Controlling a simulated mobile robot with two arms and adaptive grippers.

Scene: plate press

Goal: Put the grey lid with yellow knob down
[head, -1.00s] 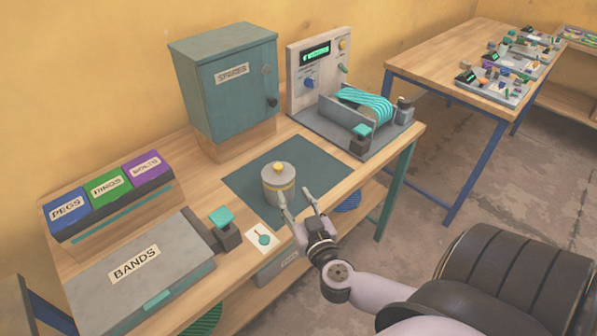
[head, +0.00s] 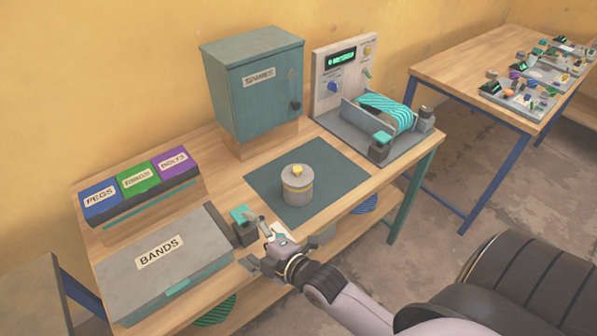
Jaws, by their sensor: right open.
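The canister stands upright on the dark green mat (head: 265,169). The lid looks level; I cannot make out whether there is a gap under it. My right gripper (head: 257,246) is open and empty at the front edge of the bench, left of and nearer than the canister, clear of the lid. My left gripper is not in view.
A green-topped block (head: 244,225) stands close to my right gripper, beside the BANDS box (head: 165,262). The SPARES cabinet (head: 256,90) stands behind the mat. A panel machine with a teal-striped roll (head: 387,111) is at right. The mat around the canister is clear.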

